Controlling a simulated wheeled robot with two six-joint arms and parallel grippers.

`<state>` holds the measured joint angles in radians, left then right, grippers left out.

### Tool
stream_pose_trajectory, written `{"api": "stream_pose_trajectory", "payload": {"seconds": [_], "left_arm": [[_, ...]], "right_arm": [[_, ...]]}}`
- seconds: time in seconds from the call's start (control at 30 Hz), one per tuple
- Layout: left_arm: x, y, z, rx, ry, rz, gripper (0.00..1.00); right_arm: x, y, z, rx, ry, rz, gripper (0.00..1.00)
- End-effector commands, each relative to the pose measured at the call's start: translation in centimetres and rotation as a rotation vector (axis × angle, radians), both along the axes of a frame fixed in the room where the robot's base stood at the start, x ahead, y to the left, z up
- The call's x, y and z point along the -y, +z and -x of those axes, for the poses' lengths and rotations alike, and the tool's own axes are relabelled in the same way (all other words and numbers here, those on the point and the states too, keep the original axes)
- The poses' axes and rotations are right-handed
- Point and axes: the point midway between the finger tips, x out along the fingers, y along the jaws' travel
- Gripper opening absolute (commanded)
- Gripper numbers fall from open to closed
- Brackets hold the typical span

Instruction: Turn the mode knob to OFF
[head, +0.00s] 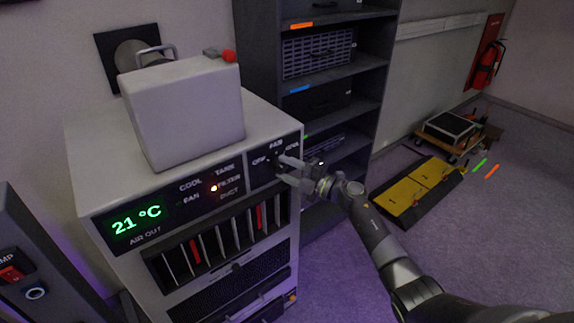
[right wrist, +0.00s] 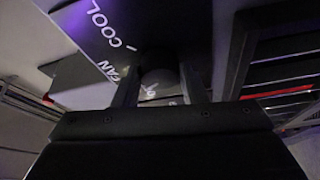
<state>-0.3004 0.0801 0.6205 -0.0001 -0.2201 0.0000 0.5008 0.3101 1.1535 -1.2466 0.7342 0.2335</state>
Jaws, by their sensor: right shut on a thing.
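The mode knob sits on the dark front panel (head: 262,178) of a white cabinet, at the panel's right end. White labels OFF, FAN and COOL are around it. My right gripper (head: 286,171) reaches it from the right and covers most of it in the head view. In the right wrist view the round dark knob (right wrist: 159,82) is between the two fingers, and the gripper is shut on it. COOL and FAN read at upper left there. I cannot tell which label the knob points at. My left gripper is out of view.
The panel also has a green 21 °C display (head: 137,219) and a lit orange-red lamp (head: 214,188). A white box (head: 185,115) stands on the cabinet. A dark shelf rack (head: 330,95) is behind it. A yellow-topped platform (head: 417,188) lies on the floor at right.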

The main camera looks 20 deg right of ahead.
Motion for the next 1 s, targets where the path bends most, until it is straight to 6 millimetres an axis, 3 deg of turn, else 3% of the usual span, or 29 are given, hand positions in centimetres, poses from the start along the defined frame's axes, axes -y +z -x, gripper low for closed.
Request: {"api": "stream_pose_trajectory", "payload": {"seconds": [0.43,1.0], "left_arm": [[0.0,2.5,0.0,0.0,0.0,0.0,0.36],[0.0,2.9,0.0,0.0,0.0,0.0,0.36]], "right_arm": [[0.0,0.3,0.0,0.103,0.0,0.29,0.15],[0.0,0.1,0.1,0.133,0.0,0.375,0.15]]}}
